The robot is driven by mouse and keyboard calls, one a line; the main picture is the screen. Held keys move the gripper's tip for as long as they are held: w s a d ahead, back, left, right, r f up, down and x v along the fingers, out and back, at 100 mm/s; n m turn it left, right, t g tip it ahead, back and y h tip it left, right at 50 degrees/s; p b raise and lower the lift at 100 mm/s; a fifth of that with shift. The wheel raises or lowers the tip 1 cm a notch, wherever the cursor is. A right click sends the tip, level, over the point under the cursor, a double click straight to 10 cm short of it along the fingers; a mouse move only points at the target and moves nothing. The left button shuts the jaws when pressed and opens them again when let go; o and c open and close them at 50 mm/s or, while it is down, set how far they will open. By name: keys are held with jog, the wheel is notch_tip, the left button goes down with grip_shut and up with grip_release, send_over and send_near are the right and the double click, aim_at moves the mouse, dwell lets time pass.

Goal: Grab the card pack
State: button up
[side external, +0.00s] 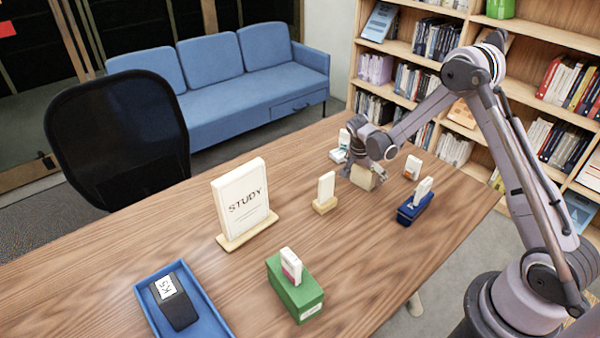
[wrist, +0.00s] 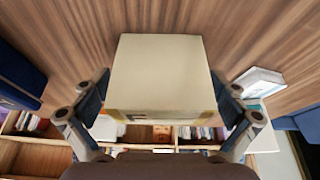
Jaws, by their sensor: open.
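Several small white packs stand on the table, and their print is too small to tell which is the card pack. One with a pink mark (side external: 291,266) is on a green box (side external: 296,292). A plain one (side external: 326,186) is on a wooden base, one (side external: 423,188) is on a blue base (side external: 412,210), and one with teal (side external: 344,140) is at the back. My gripper (side external: 372,174) is open, low over a plain beige block (side external: 360,180). In the wrist view the block (wrist: 160,72) lies between the parted fingers; contact cannot be told.
A STUDY sign (side external: 243,200) stands mid-table. A blue tray (side external: 203,300) with a dark device (side external: 174,300) is at the front left. A small orange-and-white item (side external: 412,167) is right of my gripper. Bare wood (side external: 370,260) lies at the front right.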

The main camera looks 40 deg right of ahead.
jog(key=c, duration=1.3)
jog(key=shift+o, duration=0.2)
